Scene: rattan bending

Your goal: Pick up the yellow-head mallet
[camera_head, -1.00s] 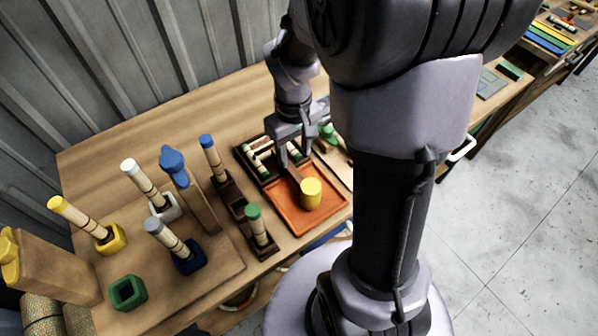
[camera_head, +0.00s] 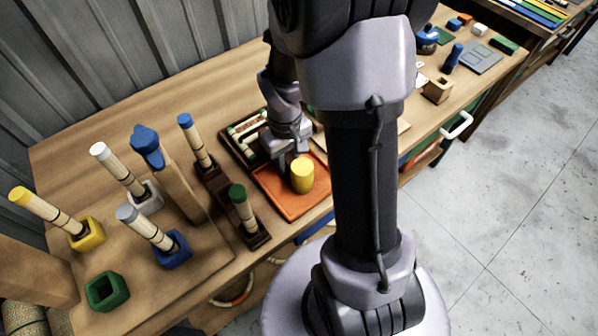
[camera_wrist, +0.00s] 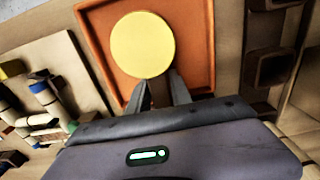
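The yellow-head mallet (camera_head: 302,175) rests in an orange tray (camera_head: 290,207), its yellow head standing as a short cylinder. In the wrist view the head (camera_wrist: 143,45) is a yellow disc, and a short piece of brown handle shows below it. My gripper (camera_head: 286,160) is low over the tray at the mallet's handle, just behind the head. In the wrist view its fingers (camera_wrist: 159,90) flank the handle close on both sides. Whether they press on it cannot be told. The rest of the handle is hidden by the gripper.
A dark tray (camera_head: 233,150) with light sticks lies behind the orange tray. A wooden block (camera_head: 437,90) stands right. My arm hides part of the table.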

